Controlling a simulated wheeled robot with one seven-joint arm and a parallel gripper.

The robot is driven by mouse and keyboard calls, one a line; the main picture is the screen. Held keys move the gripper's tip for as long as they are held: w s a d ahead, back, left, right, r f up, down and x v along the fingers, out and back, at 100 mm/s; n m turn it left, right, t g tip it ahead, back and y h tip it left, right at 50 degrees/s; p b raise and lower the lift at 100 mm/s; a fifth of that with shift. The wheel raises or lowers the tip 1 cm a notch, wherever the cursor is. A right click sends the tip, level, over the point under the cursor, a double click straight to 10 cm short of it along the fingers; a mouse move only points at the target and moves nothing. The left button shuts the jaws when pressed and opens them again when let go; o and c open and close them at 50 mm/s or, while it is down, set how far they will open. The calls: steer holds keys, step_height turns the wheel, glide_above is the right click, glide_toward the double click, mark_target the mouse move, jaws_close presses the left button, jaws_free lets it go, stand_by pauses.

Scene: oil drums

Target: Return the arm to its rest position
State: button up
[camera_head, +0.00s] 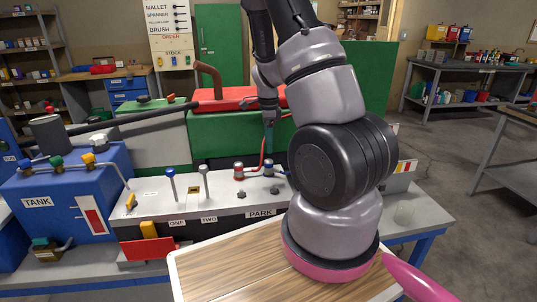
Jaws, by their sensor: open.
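My arm rises from its pink-ringed base, bends at the top of the picture, and its far end hangs down behind the near links. My gripper (269,134) is small in the picture, open, and points down over the far side of the white-topped bench (150,192). Nothing shows held in it. Close below and around it are a thin red hose (263,150) and two valve-like fittings, one with a red base (239,170) and one with a blue base (268,168). I cannot tell whether the gripper touches them.
Two upright levers, blue-topped (170,184) and grey (203,182), stand left of the fittings. A blue tank (65,190) is at left. A green machine with a red top (225,105) stands behind. Shelves and benches line the walls. Open floor (450,190) lies at right.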

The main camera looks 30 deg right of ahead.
steer(key=shift+r, duration=0.85)
steer(key=s+a+r+n+t+y, duration=0.15)
steer(key=a+r+n, duration=0.25)
steer(key=r, duration=0.5)
steer(key=s+a+r+n+t+y, duration=0.1)
steer(key=s+a+r+n+t, duration=0.2)
steer(key=r, duration=0.7)
steer(key=s+a+r+n+t, duration=0.1)
steer(key=s+a+r+n, duration=0.2)
steer(key=s+r+n, duration=0.2)
steer(key=s+a+r+n+t, duration=0.1)
steer(key=s+a+r+n, duration=0.2)
steer(key=s+r+n, duration=0.3)
steer(key=s+r, duration=0.1)
steer(key=s, duration=0.3)
steer(key=shift+a+t, duration=0.15)
steer(key=shift+t, duration=0.2)
steer(key=shift+h, duration=0.25)
